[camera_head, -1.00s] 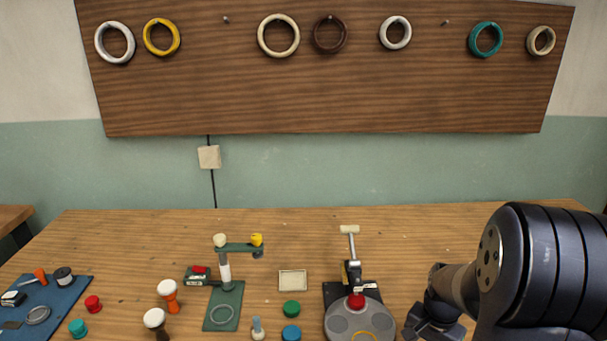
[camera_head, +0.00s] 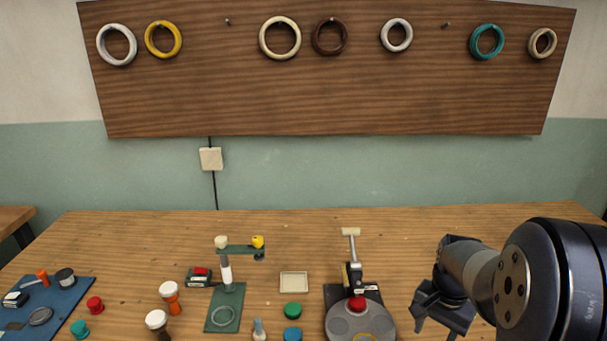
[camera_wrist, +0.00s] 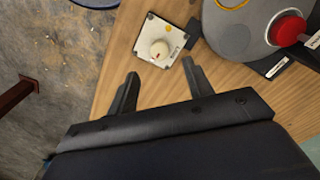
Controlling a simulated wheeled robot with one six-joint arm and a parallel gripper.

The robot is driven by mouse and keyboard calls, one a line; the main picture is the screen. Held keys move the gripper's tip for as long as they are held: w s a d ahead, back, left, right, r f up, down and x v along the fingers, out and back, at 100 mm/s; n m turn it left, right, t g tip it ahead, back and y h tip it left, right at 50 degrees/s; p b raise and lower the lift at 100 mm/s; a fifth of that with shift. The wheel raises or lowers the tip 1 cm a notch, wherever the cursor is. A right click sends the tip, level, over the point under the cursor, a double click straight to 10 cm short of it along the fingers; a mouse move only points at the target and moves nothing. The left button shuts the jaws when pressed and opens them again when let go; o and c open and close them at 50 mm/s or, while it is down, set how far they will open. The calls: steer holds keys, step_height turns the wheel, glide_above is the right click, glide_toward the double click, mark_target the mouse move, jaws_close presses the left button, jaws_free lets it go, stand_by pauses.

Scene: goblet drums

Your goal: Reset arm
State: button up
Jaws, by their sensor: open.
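My arm stands at the right side of the table in the head view, with my gripper (camera_head: 442,318) low at its end, right of the grey round machine (camera_head: 343,322). In the wrist view my gripper (camera_wrist: 160,84) has its two dark fingers spread apart with nothing between them. Past the fingertips lies a white control box with a cream knob (camera_wrist: 161,49), apart from the fingers. The grey machine with its red knob (camera_wrist: 287,29) is at the upper right of that view.
The wooden table (camera_head: 450,226) holds a green stand (camera_head: 224,312), a small tray (camera_head: 293,282), goblet drums (camera_head: 169,294) and a blue mat (camera_head: 62,305). Rings hang on the wall board (camera_head: 300,90). The table's edge and the floor (camera_wrist: 45,60) show at the wrist view's left.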

step_height(320, 180, down, 6)
steer(key=shift+f+b, duration=0.25)
steer(key=shift+b, duration=0.1)
steer(key=shift+f, duration=0.35)
steer(key=n, duration=1.3)
step_height(320, 180, up, 10)
steer(key=shift+p, duration=0.35)
